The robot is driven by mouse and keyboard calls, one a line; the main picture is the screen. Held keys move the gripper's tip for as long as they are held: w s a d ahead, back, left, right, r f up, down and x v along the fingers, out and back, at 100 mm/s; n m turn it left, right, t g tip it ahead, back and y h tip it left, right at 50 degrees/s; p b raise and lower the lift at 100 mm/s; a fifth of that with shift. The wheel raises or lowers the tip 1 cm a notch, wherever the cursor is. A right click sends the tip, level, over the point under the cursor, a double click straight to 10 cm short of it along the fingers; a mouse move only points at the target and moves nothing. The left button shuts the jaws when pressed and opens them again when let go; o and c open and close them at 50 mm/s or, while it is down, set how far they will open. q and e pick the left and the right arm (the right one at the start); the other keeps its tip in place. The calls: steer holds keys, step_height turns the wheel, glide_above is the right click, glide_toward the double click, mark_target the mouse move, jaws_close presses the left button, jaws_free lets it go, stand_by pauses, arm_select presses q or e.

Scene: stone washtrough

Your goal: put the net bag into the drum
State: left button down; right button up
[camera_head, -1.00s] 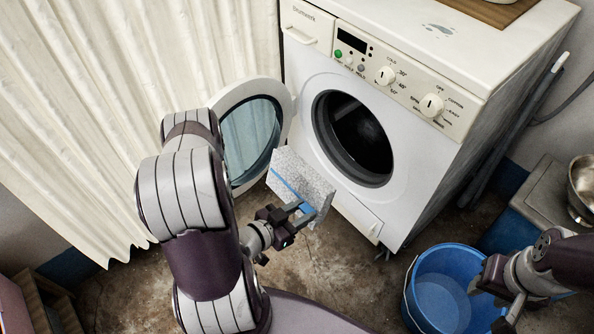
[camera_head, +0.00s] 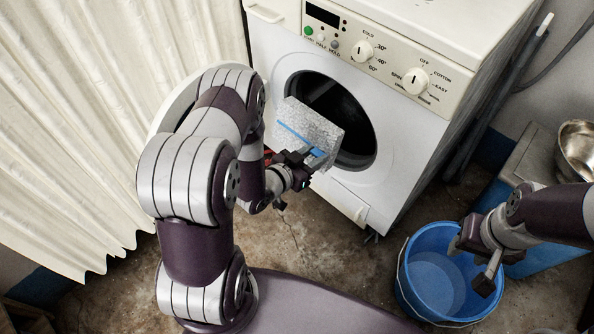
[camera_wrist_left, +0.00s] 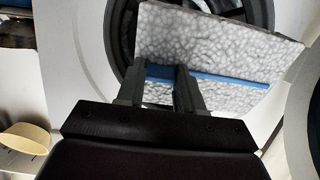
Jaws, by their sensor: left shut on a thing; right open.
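The net bag (camera_head: 308,121) is a flat, grey-white mottled block with a blue strip. My left gripper (camera_head: 316,158) is shut on it near its lower edge and holds it up in front of the washing machine's round opening. The dark drum (camera_head: 355,130) shows behind the bag and is partly covered by it. In the left wrist view the bag (camera_wrist_left: 215,45) is between the fingers (camera_wrist_left: 160,88), with the opening's dark ring around and behind it. How far the bag is from the opening I cannot tell. My right gripper (camera_head: 474,262) is open and empty above the blue bucket.
The open round door (camera_head: 172,118) is left of the opening, largely hidden behind my left arm. The blue bucket (camera_head: 405,290) stands on the floor at right. A metal bowl (camera_head: 577,150) sits on a ledge at the far right. A pale curtain (camera_head: 70,120) hangs at left.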

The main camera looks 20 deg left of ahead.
arm_select(q)
steer(key=r+b+x, duration=0.2)
steer(key=b+x, duration=0.5)
steer(key=x, duration=0.9)
steer(key=w+r+b+x, duration=0.1)
steer(key=b+x, duration=0.6)
steer(key=x, duration=0.9)
steer(key=shift+d+r, duration=0.25)
steer(key=shift+r, duration=0.55)
steer(key=shift+w, duration=0.15)
steer(key=c, duration=0.6)
jaws_free()
steer(key=shift+c, duration=0.2)
steer(key=p+v, duration=0.6)
steer(key=v, duration=0.6)
steer(key=shift+s+r+p, duration=0.15)
steer(key=shift+s+p, duration=0.2)
steer(key=shift+p, duration=0.05)
